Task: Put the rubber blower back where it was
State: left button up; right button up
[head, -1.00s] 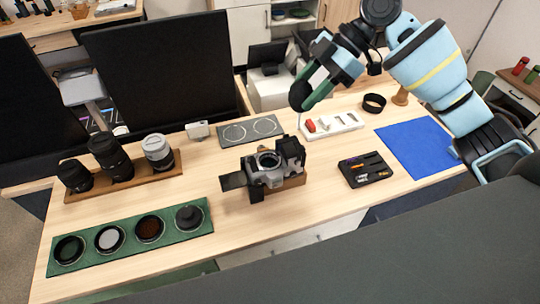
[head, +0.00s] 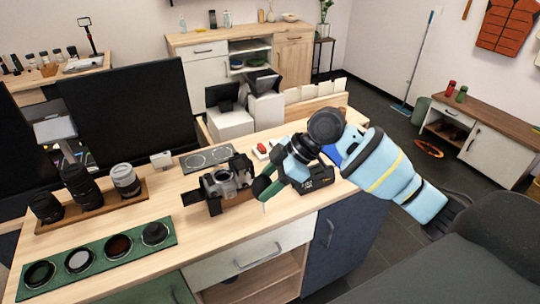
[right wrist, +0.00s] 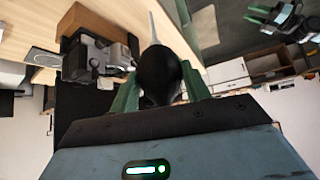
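The rubber blower (right wrist: 158,75) has a black bulb and a pale pointed nozzle. In the right wrist view the bulb sits between the green fingers of my right gripper (right wrist: 155,88), which is shut on it. In the head view my right gripper (head: 266,188) is right of the camera, near the desk's front edge. The blower is mostly hidden there, with its pale nozzle pointing down. A white tray (head: 258,155) with a red item stands behind, partly hidden by my arm. My left gripper (right wrist: 282,18) seems to show small at the right wrist view's upper right; its opening is unclear.
A grey camera (head: 225,180) sits on a wooden stand beside the gripper. A black case (head: 318,180) and blue mat (head: 333,153) lie behind my right arm. Lenses on a wooden rack (head: 95,208) and a green filter mat (head: 100,256) occupy the left.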

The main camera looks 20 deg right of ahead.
jog(key=s+f+m+t+h, duration=0.25)
jog(key=f+m, duration=0.35)
jog(key=f, duration=0.4)
pick_arm(q)
jog(key=shift+w+d+r, duration=0.1)
jog(key=shift+w+r, duration=0.05)
jog(key=shift+w, duration=0.4)
pick_arm(e)
jog(key=s+f+m+t+h, duration=0.3)
jog(key=s+m+h, duration=0.2)
jog(key=s+m, duration=0.3)
jog(key=shift+s+d+f, duration=0.15)
jog(key=shift+s+d, duration=0.25)
jog(key=shift+d, duration=0.05)
pick_arm(q)
jog(key=shift+d, duration=0.1)
pick_arm(e)
jog(key=shift+d, duration=0.1)
